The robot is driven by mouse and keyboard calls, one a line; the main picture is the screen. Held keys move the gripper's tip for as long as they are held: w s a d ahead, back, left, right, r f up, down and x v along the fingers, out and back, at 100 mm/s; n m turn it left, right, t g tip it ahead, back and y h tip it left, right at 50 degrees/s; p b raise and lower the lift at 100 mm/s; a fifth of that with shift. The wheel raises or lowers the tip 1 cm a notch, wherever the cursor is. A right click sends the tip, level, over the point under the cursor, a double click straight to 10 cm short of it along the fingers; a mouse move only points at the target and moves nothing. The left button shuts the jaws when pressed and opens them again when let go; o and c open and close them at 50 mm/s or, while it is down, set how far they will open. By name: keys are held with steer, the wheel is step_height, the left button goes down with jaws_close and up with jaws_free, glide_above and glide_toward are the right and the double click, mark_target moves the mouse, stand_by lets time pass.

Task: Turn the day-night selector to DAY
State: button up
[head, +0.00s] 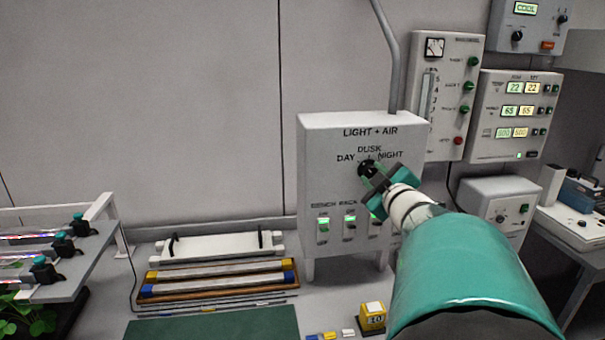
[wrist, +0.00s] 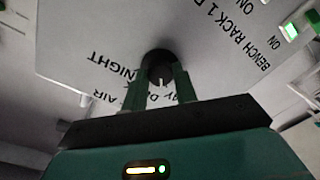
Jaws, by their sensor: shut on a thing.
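The day-night selector is a round black knob (head: 366,168) on the front of the white LIGHT + AIR box (head: 318,150). DAY is printed to its left, DUSK above and NIGHT to its right. My gripper (head: 372,179) reaches it from the lower right. In the wrist view my gripper (wrist: 161,80) has its two green fingers on either side of the knob (wrist: 158,57), shut on it. A pale pointer mark shows between the fingers. The labels appear upside down there and partly hidden, so I cannot tell which one the mark faces.
Bench rack switches (head: 323,226) sit lower on the box, the rightmost partly behind my gripper. Control panels (head: 515,115) hang at the right. A white tray (head: 205,246) and bars lie on the bench at left. A yellow block (head: 372,317) stands in front.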

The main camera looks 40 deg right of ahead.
steer(key=shift+n, duration=1.1)
steer(key=o, duration=1)
steer(key=shift+c, duration=0.2)
steer(key=shift+s, duration=0.1)
